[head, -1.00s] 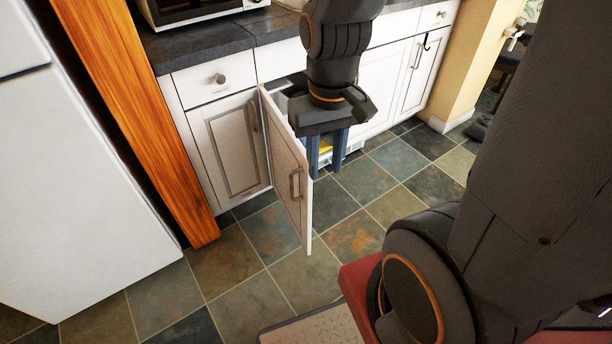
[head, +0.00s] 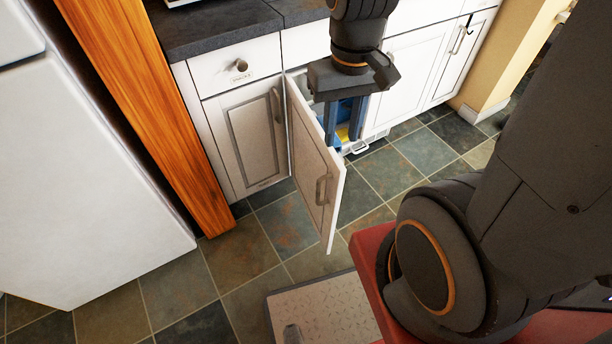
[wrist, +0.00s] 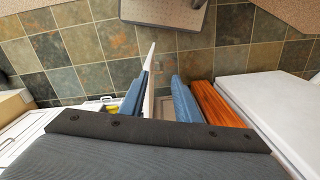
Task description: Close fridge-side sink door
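The fridge-side sink door (head: 315,165) is a white panel door that stands swung out from the cabinet, with a metal handle (head: 322,190) on its face. In the wrist view the door (wrist: 150,75) shows nearly edge-on as a thin white strip. My gripper (head: 343,120) points down near the door's top edge, with its two blue fingers apart. In the wrist view the strip lies between the fingers of my gripper (wrist: 160,97), closer to the left finger. I cannot tell whether a finger touches the door. The cabinet opening is partly hidden by the door and gripper.
A closed cabinet door (head: 248,140) and drawer (head: 235,66) are left of the open door. A wooden panel (head: 150,110) and the white fridge (head: 80,180) stand further left. Something yellow (head: 342,134) shows inside the cabinet.

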